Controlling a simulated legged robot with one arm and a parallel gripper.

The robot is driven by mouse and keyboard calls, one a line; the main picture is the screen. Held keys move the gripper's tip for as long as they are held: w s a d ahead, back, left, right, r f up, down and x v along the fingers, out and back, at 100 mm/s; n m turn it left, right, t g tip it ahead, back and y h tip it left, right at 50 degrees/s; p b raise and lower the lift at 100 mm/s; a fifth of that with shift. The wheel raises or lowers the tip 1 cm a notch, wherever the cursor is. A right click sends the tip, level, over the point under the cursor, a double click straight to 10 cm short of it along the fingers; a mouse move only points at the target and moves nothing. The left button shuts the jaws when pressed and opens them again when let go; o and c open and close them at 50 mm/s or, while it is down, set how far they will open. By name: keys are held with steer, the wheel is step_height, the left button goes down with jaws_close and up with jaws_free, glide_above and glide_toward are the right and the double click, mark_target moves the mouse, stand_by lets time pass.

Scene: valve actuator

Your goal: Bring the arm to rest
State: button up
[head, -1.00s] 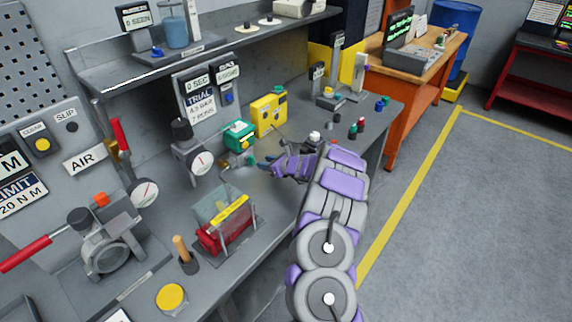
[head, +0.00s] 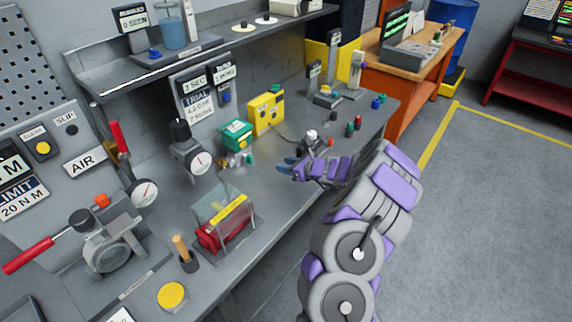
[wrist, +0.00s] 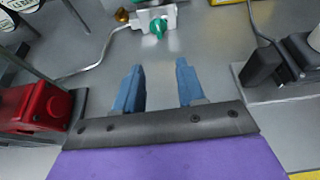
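My gripper (head: 287,165) is above the grey bench (head: 275,200), right of the middle of the head view. In the wrist view its two blue fingers (wrist: 158,88) stand apart with nothing between them, so it is open and empty. My purple and grey arm reaches in from the lower right. A small valve with a green knob (wrist: 157,27) lies ahead of the fingers, apart from them. It also shows left of my gripper in the head view (head: 238,160).
A red actuator under a clear cover (head: 222,228) stands left of my gripper. A dark fixture (head: 312,144) stands close behind it. A green box (head: 236,135) and yellow box (head: 266,113) stand farther back. Open floor (head: 480,220) lies to the right.

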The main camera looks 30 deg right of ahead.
steer(key=s+a+r+n+g+y, duration=0.1)
steer(key=a+r+n+g+y, duration=0.15)
steer(key=a+r+n, duration=0.6)
steer(key=s+a+r+n+g+y, duration=0.1)
steer(key=s+a+r+n+y, duration=0.3)
steer(key=a, duration=0.9)
steer(key=s+a+r+n+g, duration=0.3)
steer(key=s+a, duration=0.2)
steer(key=a, duration=0.2)
steer(key=s+a+r+n+g, duration=0.3)
steer(key=s+a+r+n, duration=0.15)
steer(key=a, duration=0.25)
steer(key=s+a+f+n+g+h, duration=0.15)
steer(key=s+n+g+h, duration=0.45)
steer(key=s, duration=1.3)
steer(key=s+d+n+h, duration=0.2)
steer(key=s+d+n, duration=0.1)
steer(key=s, duration=0.4)
steer(key=s+d+f+n+t+h, duration=0.1)
steer(key=s+d+n+h, duration=0.2)
steer(key=s+d, duration=0.3)
steer(key=shift+s+d, duration=0.2)
steer(key=shift+s, duration=0.2)
